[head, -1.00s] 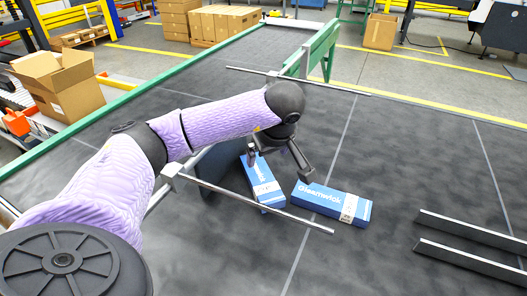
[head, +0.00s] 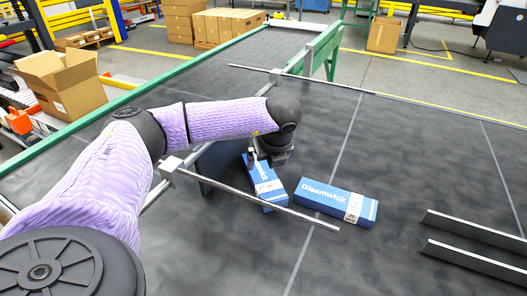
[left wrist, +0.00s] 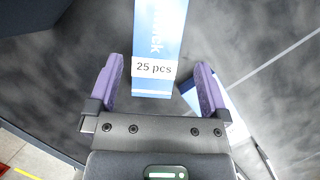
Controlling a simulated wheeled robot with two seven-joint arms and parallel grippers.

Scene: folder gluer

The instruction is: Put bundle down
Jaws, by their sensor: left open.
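A blue bundle with a white band (head: 268,190) lies on the dark table beside the thin metal rail. Its "25 pcs" label shows in the left wrist view (left wrist: 154,68). A second blue bundle marked Gleamwick (head: 325,196) lies just to its right at an angle. My left gripper (head: 268,158) is over the far end of the first bundle. In the left wrist view its purple fingers (left wrist: 159,90) are open, with the first bundle's end between them and gaps on both sides. Part of the second bundle shows behind the right finger. My right gripper is out of view.
The metal rail (head: 255,202) crosses in front of the first bundle. Two parallel metal bars (head: 475,245) lie at the right. A green-edged strip and an open cardboard box (head: 62,82) are at the left. The table beyond the second bundle is clear.

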